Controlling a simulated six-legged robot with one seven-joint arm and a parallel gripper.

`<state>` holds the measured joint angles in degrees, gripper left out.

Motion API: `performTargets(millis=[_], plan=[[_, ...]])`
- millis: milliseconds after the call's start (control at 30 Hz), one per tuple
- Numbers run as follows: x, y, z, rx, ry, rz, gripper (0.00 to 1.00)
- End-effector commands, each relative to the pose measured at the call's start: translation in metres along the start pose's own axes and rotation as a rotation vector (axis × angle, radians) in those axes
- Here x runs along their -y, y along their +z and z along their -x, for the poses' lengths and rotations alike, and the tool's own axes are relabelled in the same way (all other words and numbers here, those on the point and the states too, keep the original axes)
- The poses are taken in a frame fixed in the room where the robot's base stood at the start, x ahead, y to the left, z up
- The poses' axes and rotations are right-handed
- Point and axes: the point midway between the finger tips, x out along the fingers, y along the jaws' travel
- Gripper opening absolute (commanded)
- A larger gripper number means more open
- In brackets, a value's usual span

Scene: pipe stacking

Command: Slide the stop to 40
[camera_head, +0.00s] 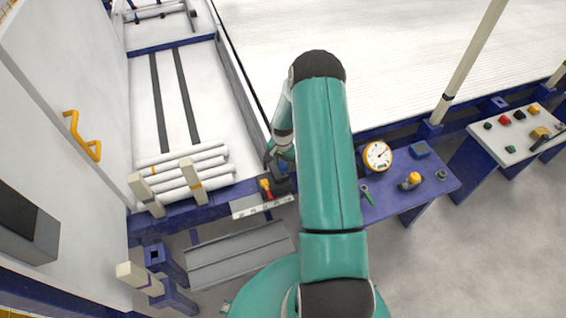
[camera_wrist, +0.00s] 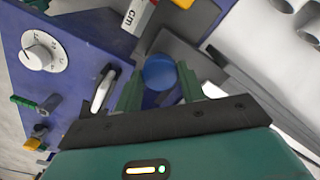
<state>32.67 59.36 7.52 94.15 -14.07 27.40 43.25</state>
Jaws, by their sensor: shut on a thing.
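My gripper (camera_wrist: 159,85) has its two green fingers on either side of a blue round knob (camera_wrist: 160,72), which I take to be the stop's grip, and is shut on it. A pale scale strip (camera_head: 262,206) with dark marks lies at the bench edge in the head view. A yellow and red part (camera_head: 266,188) stands just above its middle, beside my dark gripper (camera_head: 279,183). In the wrist view, the scale's end (camera_wrist: 138,16) with "cm" on it shows beyond the knob. The stop's reading is too small to tell.
White pipes (camera_head: 185,170) lie on the rack to the left, between upright posts. A round gauge (camera_head: 377,156) and a yellow-topped part (camera_head: 411,181) sit on the blue bench to the right. A white dial (camera_wrist: 42,52) and a metal handle (camera_wrist: 103,90) are left of my fingers.

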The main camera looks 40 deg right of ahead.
Motion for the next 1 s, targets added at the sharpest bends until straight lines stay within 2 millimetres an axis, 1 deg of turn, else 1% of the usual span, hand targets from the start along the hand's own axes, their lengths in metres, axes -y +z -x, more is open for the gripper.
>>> performTargets(millis=[133, 400, 533, 767, 800, 900, 1000], plan=[[0.005, 0.005, 0.000, 0.001, 0.000, 0.003, 0.00], [0.033, 0.032, 0.000, 0.000, 0.000, 0.005, 0.00], [0.036, 0.035, 0.000, -0.001, 0.000, 0.001, 0.00], [0.036, 0.035, 0.000, -0.002, 0.000, -0.001, 0.00], [0.036, 0.035, 0.000, -0.002, 0.000, -0.001, 0.43], [0.036, 0.035, 0.000, -0.001, 0.000, -0.001, 0.61], [0.036, 0.035, 0.000, -0.001, 0.000, 0.000, 0.61]])
